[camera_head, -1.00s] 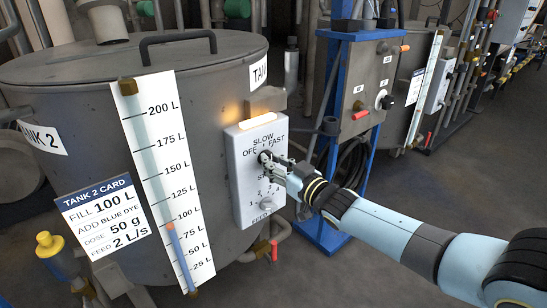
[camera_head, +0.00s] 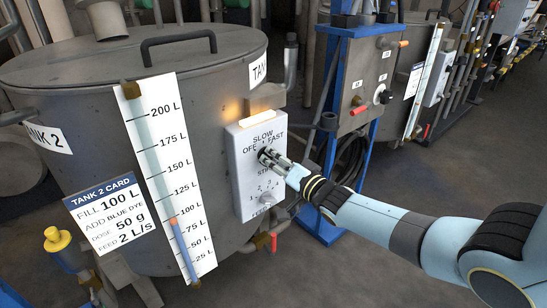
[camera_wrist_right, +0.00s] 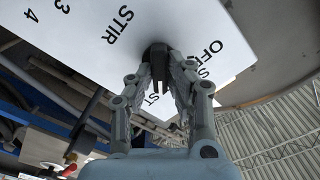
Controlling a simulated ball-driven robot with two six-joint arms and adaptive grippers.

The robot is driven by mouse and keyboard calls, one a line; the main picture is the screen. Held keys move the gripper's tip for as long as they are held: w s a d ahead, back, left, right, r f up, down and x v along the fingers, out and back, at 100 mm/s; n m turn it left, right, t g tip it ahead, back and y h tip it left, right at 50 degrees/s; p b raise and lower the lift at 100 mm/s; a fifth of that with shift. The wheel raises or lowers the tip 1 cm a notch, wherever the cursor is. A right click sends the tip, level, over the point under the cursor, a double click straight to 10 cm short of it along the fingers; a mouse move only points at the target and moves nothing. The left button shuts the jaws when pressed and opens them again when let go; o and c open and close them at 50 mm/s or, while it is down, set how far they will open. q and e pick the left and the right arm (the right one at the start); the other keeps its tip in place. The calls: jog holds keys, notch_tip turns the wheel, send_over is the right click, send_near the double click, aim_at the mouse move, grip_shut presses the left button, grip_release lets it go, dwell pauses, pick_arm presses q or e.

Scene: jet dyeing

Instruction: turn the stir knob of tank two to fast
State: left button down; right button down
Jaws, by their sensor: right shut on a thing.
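Tank two (camera_head: 95,95) is the large grey tank at left, with a "TANK 2" label. Its white control panel (camera_head: 243,190) has a stir knob with OFF, SLOW and FAST marks around it. My right gripper (camera_head: 266,156) is shut on the stir knob, which it mostly hides in the head view. In the right wrist view the dark stir knob (camera_wrist_right: 157,50) sits between the fingertips of my right gripper (camera_wrist_right: 168,68), with "OFF" and "STIR" beside it. My left gripper is not in view.
A second knob (camera_head: 266,197) with numbers sits lower on the panel. A lit orange-white lamp (camera_head: 262,118) is above the panel. The level gauge (camera_head: 165,170) and tank card (camera_head: 112,215) are at left. A blue-framed control post (camera_head: 350,110) stands close behind my right arm.

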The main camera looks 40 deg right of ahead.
jog(key=shift+f+m, duration=0.1)
jog(key=shift+m, duration=0.5)
jog(key=c, duration=1.3)
grip_release()
jog(key=s, duration=0.8)
jog(key=s+d, duration=0.1)
jog(key=s, duration=0.3)
